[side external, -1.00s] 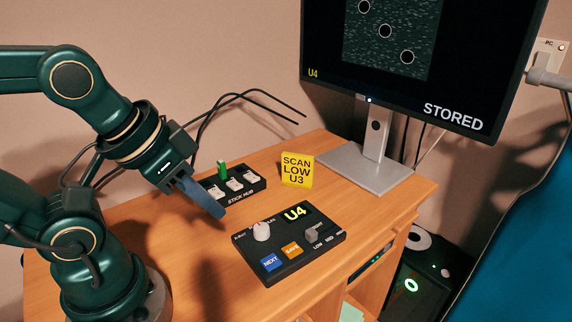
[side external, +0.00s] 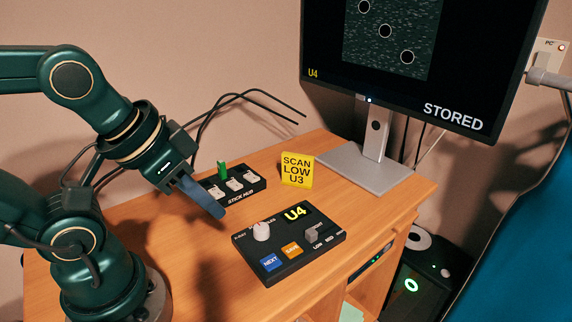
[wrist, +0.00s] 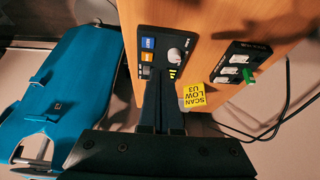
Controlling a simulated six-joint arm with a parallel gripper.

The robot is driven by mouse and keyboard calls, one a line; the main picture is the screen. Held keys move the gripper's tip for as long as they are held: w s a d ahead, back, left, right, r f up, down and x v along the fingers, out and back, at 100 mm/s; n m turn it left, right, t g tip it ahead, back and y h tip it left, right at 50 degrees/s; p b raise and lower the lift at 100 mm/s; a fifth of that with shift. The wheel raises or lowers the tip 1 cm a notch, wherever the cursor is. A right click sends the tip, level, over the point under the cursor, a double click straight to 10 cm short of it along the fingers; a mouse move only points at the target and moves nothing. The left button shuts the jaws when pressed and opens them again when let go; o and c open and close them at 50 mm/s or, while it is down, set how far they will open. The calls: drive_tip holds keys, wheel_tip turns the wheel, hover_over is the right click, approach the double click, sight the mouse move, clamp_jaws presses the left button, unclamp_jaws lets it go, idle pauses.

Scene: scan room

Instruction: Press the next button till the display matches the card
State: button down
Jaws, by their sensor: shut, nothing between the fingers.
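The control box (side external: 290,243) lies on the wooden desk, with a blue NEXT button (side external: 270,262), an orange SAVE button (side external: 292,250), a white knob and a grey slider. Its small display (side external: 296,212) reads U4. The yellow card (side external: 297,170) stands behind the box and reads SCAN LOW U3; it also shows in the wrist view (wrist: 194,95). My gripper (side external: 220,212) is shut and empty, above the desk to the left of the box and apart from it. In the wrist view the NEXT button (wrist: 148,43) shows beyond the fingers, and they hide part of the box.
The monitor (side external: 415,60) reads U4 and STORED. A black stick hub (side external: 235,185) with a green stick (side external: 222,168) stands behind my gripper. Black cables lie at the back. A blue padded surface (side external: 525,230) is at the right.

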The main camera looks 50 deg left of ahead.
drive_tip(key=n+g+h, duration=0.5)
drive_tip(key=n+h, duration=0.4)
drive_tip(key=n, duration=0.1)
hover_over(268, 256)
wheel_tip(268, 256, down, 2)
drive_tip(key=f, duration=0.1)
drive_tip(key=shift+r, duration=0.25)
drive_tip(key=shift+f, duration=4.4)
